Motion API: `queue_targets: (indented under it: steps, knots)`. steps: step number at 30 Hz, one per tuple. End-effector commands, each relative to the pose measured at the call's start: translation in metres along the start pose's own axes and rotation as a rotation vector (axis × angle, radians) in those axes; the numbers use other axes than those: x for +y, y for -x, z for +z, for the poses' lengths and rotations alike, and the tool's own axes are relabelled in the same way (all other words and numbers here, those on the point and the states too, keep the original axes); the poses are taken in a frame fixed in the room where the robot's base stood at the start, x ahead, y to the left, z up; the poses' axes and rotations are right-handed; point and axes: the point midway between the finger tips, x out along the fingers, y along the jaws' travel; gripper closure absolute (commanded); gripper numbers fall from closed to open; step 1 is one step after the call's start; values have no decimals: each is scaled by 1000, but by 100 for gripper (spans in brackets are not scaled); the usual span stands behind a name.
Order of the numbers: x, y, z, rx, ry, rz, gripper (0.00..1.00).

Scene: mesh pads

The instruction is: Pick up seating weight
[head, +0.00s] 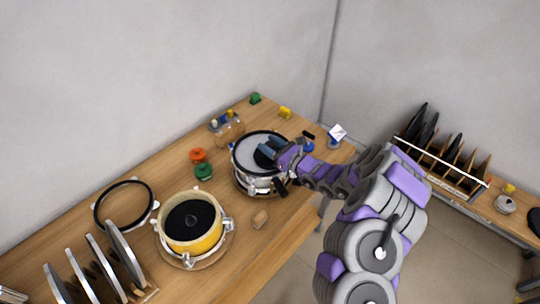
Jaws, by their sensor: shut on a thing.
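A yellow drum (205,244) with a black centre stands at front left, beside a loose black hoop (98,210) and a rack of discs (100,262). Orange (198,154) and green (204,171) knobs and a wooden block (260,218) lie near the drums. Another rack (440,165) stands at right.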

Motion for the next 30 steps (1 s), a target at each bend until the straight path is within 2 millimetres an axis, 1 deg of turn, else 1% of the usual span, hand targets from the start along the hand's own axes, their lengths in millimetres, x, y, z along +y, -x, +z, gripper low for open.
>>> queue_targets:
  steps: [1,2,11,30]
  knots:
    - [-1,0,0,0,1,-4,68]
    - [-1,0,0,0,1,-4,71]
    - [-1,-1,0,0,1,-4,99]
    - [0,-1,1,-2,2,-2,100]
